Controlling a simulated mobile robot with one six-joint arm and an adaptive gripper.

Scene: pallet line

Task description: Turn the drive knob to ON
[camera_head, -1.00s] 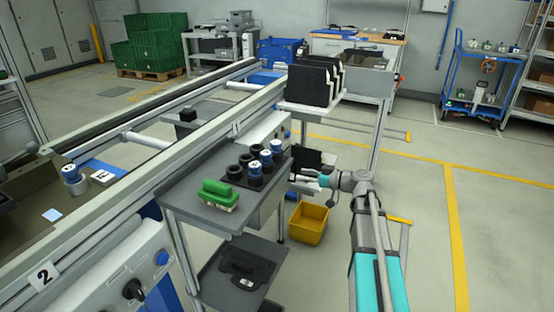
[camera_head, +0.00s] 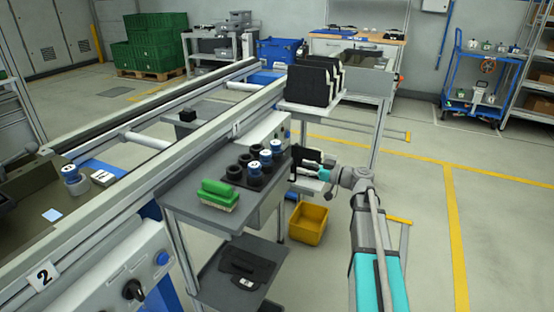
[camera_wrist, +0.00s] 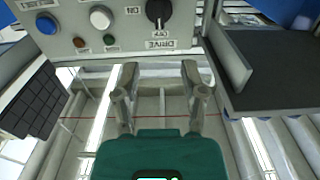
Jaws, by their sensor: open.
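The black drive knob (camera_wrist: 158,11) sits on a light grey control panel (camera_wrist: 117,20) at the top of the wrist view, partly cut by the frame edge. The printed word DRIVE and the ON and OFF marks around it appear upside down. In the head view, my gripper (camera_head: 306,163) is beside the grey workbench (camera_head: 180,198), where the knob cannot be made out.
A blue button (camera_wrist: 46,24), a white button (camera_wrist: 100,18) and two small lamps share the panel. A dark shelf (camera_wrist: 275,70) lies to the right and a black ribbed block (camera_wrist: 35,100) to the left. A yellow bin (camera_head: 308,223) is below my gripper in the head view.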

